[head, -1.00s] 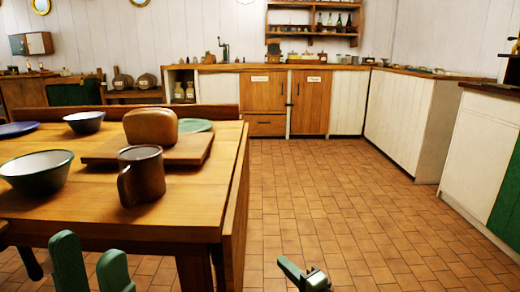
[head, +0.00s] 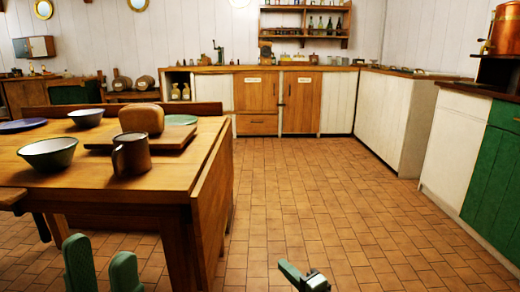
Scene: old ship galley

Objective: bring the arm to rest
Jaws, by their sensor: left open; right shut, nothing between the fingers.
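My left gripper (head: 102,270) shows at the bottom left of the head view. Its two green fingers stand up with a gap between them and nothing in it. It is low, in front of the near side of the wooden table (head: 95,188). My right gripper (head: 303,278) shows at the bottom centre, over the tiled floor and right of the table. It is shut and empty, with a green finger and a metal part in view. The rest of both arms is out of the frame.
The table holds a brown mug (head: 131,155), a bowl (head: 48,153), a second bowl (head: 85,117) and a loaf (head: 141,119) on a board. Tiled floor (head: 320,200) is free right of the table. Green and white cabinets (head: 455,140) line the right side.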

